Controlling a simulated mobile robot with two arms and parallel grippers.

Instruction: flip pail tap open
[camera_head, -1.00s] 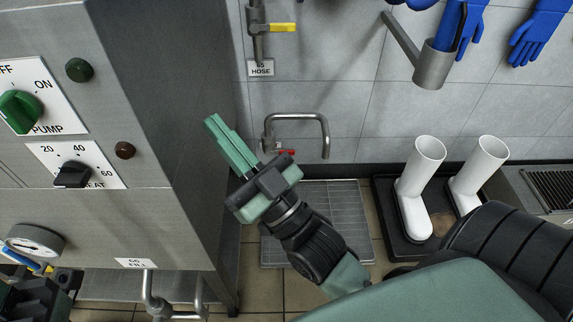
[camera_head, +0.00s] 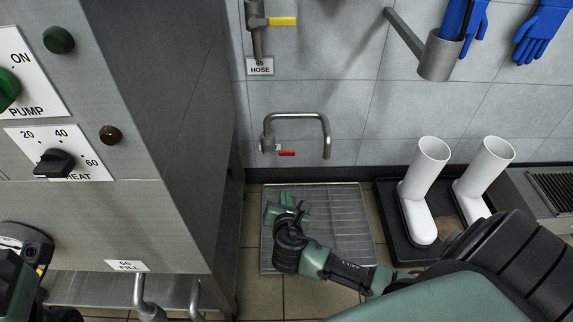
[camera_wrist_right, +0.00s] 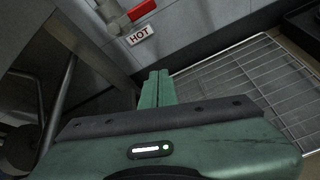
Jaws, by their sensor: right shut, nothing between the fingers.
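A bent metal tap (camera_head: 297,117) is on the tiled wall, with its spout curving down to the right. Its red lever (camera_head: 287,153) lies sideways, pointing right. In the right wrist view the red lever (camera_wrist_right: 141,10) is at the top edge, above a HOT label (camera_wrist_right: 142,35). My right gripper (camera_head: 287,199) is over the floor grate, below the tap and apart from the lever. In the right wrist view its fingers (camera_wrist_right: 158,75) are together and empty. Dark and green parts of my left arm show at the lower left; no left fingertips can be made out.
A steel cabinet (camera_head: 175,100) with knobs stands close on the left. A metal grate (camera_head: 340,215) lies on the floor under the tap. White boots (camera_head: 423,190) stand in a black tray on the right. A yellow-handled hose valve (camera_head: 283,21) is above the tap.

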